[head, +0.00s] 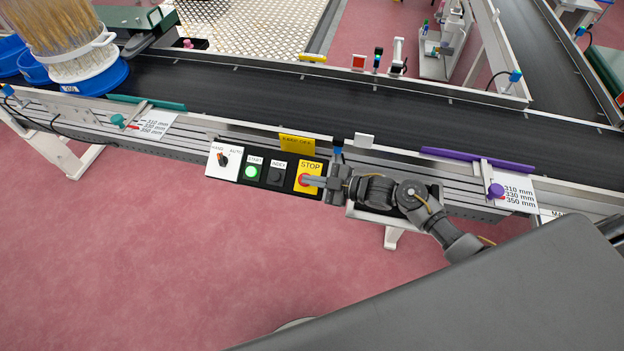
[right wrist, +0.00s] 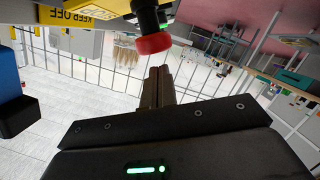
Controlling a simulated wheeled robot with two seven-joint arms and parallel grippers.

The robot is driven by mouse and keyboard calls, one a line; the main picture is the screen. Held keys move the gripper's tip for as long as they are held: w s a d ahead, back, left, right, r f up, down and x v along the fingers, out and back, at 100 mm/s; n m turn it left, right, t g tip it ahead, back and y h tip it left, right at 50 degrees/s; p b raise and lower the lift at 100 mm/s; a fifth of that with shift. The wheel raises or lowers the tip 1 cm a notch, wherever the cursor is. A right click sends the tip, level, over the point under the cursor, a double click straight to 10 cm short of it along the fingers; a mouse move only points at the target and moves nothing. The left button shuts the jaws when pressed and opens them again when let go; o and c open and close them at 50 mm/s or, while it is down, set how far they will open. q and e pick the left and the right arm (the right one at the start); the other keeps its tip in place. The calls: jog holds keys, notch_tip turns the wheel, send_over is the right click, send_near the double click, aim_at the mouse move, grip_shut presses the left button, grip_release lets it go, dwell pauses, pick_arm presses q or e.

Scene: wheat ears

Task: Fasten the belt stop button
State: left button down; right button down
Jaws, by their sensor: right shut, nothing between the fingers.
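The red stop button (head: 303,180) sits on a yellow plate marked STOP (head: 309,166), at the right end of the control panel on the near side of the belt (head: 330,97). My right gripper (head: 311,181) is shut and empty, reaching in from the right with its fingertips at the button. In the right wrist view the red button (right wrist: 154,43) is on a dark stem, just beyond the shut fingertips (right wrist: 160,70). A small gap seems to show there, but I cannot tell for sure whether they touch. My left gripper is not in view.
Left of the button are a dark INDEX button (head: 275,176), a lit green START button (head: 251,172) and a HAND/AUTO selector (head: 223,160). A purple guide (head: 478,161) lies to the right. A blue-based tub of wheat ears (head: 85,75) stands at the far left.

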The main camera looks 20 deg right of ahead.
jog(key=shift+w+d+f, duration=0.1)
jog(key=shift+w+f, duration=0.1)
jog(key=shift+f, duration=0.25)
